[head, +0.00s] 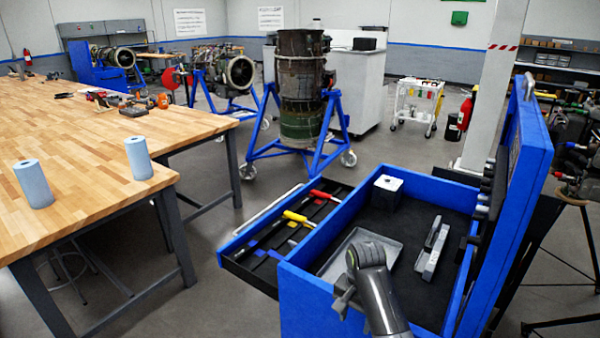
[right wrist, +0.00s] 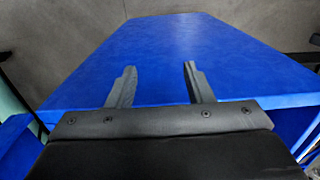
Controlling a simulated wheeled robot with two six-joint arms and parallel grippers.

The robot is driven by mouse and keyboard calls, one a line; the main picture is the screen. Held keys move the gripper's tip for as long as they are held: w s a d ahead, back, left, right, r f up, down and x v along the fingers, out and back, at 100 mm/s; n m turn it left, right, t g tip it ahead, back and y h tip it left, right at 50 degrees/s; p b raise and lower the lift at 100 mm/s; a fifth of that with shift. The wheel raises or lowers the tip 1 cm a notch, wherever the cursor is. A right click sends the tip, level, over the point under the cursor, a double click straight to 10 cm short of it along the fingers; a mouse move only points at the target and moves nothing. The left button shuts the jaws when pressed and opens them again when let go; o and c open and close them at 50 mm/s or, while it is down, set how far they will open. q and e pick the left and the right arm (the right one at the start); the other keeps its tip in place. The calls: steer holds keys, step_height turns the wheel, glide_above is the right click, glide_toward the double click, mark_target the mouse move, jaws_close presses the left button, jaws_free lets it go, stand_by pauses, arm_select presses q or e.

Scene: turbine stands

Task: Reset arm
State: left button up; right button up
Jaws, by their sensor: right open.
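My right gripper (head: 345,296) is at the near left corner of the blue tool chest (head: 310,305), in front of its near wall. In the right wrist view its two fingers (right wrist: 155,85) stand apart with nothing between them, facing a flat blue panel (right wrist: 195,50). I cannot tell whether the fingers touch that panel. My left gripper is not in view.
The chest's top tray holds a grey tray (head: 345,248), a grey metal part (head: 432,250) and a white-topped box (head: 388,190). An open drawer (head: 265,262) with screwdrivers juts left. A blue lid (head: 530,140) stands open at right. A wooden table (head: 90,165) is at left.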

steer(key=s+d+f+n+b, duration=0.1)
steer(key=s+d+f+b, duration=0.3)
steer(key=f, duration=0.8)
steer(key=s+d+f+n+b, duration=0.15)
steer(key=s+f, duration=0.35)
steer(key=f, duration=0.7)
steer(key=s+d+f+b, duration=0.2)
steer(key=s+d+f, duration=0.25)
steer(key=f, duration=0.75)
arm_select(q)
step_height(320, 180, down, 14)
steer(key=b, duration=0.6)
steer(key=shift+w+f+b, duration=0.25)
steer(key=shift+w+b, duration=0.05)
steer(key=shift+b, duration=0.05)
arm_select(e)
steer(key=s+d+f+n, duration=0.1)
steer(key=s+d+f, duration=0.1)
steer(key=s+f, duration=0.5)
steer(key=s+d+f+n+t, duration=0.1)
steer(key=s+d+f, duration=0.2)
steer(key=s+f, duration=0.4)
steer(key=s+d+f+n+h, duration=0.1)
steer(key=s+f, duration=0.6)
steer(key=s, duration=1.4)
steer(key=shift+s+d+f+n, duration=0.3)
steer(key=shift+d+n, duration=0.15)
steer(key=shift+d, duration=0.4)
steer(key=shift+c, duration=0.4)
